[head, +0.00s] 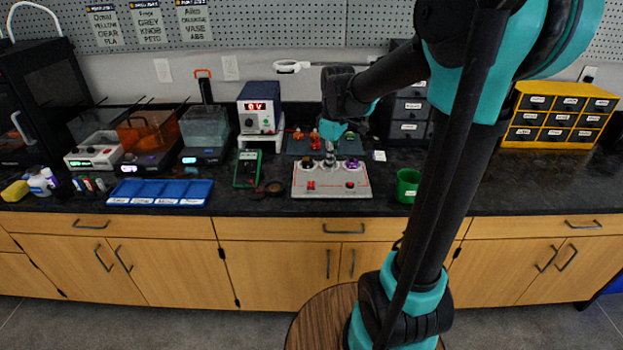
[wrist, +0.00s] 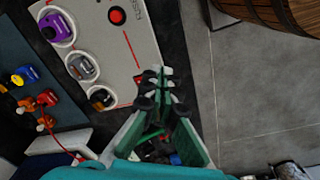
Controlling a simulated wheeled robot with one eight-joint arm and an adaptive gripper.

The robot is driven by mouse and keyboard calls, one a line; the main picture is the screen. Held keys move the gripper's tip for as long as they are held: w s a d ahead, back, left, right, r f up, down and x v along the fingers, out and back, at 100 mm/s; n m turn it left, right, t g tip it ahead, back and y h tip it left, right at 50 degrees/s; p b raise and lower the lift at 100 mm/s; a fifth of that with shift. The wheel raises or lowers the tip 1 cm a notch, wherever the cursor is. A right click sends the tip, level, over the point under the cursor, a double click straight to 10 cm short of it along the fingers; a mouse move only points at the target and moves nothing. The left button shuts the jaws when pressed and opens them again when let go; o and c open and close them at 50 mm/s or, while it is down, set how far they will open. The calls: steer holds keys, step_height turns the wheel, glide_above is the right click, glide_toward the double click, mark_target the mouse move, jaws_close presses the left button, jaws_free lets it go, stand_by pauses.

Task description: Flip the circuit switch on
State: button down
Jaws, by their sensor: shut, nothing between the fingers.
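The grey circuit board (head: 331,190) lies on the black counter, with a red rocker-like switch (head: 311,185) at its front left and a round red button (head: 350,185) at its front right. Dark, grey and purple round parts sit along its back. In the wrist view the board (wrist: 125,45) fills the upper left. My gripper (wrist: 154,76) is shut and empty, its tips over the board's edge beside a small red part that they partly hide. In the head view my gripper (head: 330,158) points down over the back of the board. I cannot tell whether it touches.
A power supply (head: 260,108) with red digits stands behind left. A green multimeter (head: 247,168) and blue tray (head: 160,192) lie left of the board. A green cup (head: 408,185) stands to its right. A wooden round stool (wrist: 275,25) is at the wrist view's upper right.

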mark_target(311, 186)
steer(key=w+a+r+n+g, duration=0.2)
steer(key=w+a+r+n, duration=0.2)
steer(key=w+a+n, duration=0.1)
steer(key=shift+w+r+n, duration=0.35)
steer(key=shift+w+n, duration=0.15)
steer(key=shift+w, duration=0.6)
steer(key=shift+f, duration=0.1)
steer(key=f, duration=0.4)
steer(key=s+f, duration=0.1)
steer(key=f, duration=0.8)
steer(key=shift+s+f, duration=0.3)
steer(key=shift+s, duration=0.05)
steer(key=shift+s+f, duration=0.1)
steer(key=shift+f, duration=0.05)
steer(key=shift+s+f+t, duration=0.1)
steer(key=shift+f+t, duration=0.1)
steer(key=shift+t, duration=0.2)
steer(key=shift+w, duration=0.2)
